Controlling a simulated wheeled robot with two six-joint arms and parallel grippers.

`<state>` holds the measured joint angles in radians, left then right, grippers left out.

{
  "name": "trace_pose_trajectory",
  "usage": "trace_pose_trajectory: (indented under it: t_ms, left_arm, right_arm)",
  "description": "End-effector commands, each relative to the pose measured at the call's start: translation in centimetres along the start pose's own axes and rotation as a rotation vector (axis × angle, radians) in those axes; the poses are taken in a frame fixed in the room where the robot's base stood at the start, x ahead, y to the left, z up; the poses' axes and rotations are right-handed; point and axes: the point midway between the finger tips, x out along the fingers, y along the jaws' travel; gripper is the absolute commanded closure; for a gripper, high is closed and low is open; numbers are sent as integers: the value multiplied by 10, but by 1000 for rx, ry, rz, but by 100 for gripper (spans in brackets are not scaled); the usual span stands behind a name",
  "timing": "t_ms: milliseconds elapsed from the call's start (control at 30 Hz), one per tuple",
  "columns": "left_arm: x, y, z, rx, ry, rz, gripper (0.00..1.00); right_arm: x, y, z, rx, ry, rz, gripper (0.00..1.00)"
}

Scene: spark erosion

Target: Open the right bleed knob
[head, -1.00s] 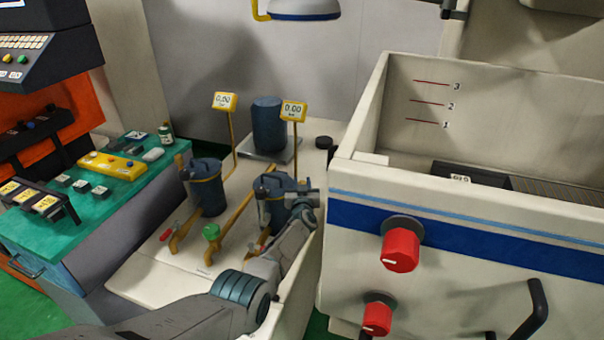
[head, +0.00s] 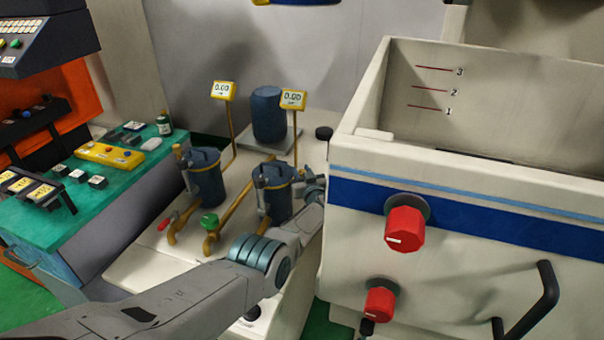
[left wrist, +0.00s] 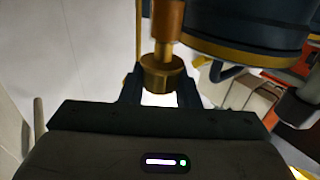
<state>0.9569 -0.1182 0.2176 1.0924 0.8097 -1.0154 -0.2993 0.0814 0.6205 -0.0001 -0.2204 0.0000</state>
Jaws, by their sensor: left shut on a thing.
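The right filter housing (head: 274,200), a dark blue canister with a yellow band, stands on the pale bench beside a similar left housing (head: 207,185). My left gripper (head: 313,183) is at the right side of the right housing, partly behind my own forearm. In the left wrist view, my left gripper (left wrist: 160,80) has its two dark fingers on either side of a brass knob (left wrist: 162,72) on a copper-coloured stem, shut on it. The knob is close beside the dark housing (left wrist: 255,28). In the head view I cannot make out this knob. My right gripper is not in view.
Two yellow readouts showing 0.00 (head: 223,91) stand on thin posts behind the housings. A green valve knob (head: 209,220) and yellow pipes lie in front. The white tank (head: 345,150) with red knobs (head: 405,229) stands close on the right.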

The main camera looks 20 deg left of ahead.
Motion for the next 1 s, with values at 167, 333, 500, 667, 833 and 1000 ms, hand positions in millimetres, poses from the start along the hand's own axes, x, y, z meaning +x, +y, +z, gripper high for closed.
trace_pose_trajectory:
  t_ms: [167,333,500,667,833,1000]
  left_arm:
    - [0,0,-1,-1,0,1,60]
    - [0,0,0,-1,0,1,51]
    - [0,0,0,0,0,4,51]
    - [0,-1,-3,-1,2,50,51]
    - [1,-2,-3,-1,3,181,51]
    - [1,-1,2,-2,3,308,51]
  right_arm:
    - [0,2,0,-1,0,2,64]
    - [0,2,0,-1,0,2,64]
    - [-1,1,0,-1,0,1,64]
    - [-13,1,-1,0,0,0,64]
    - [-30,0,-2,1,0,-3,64]
    - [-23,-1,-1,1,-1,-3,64]
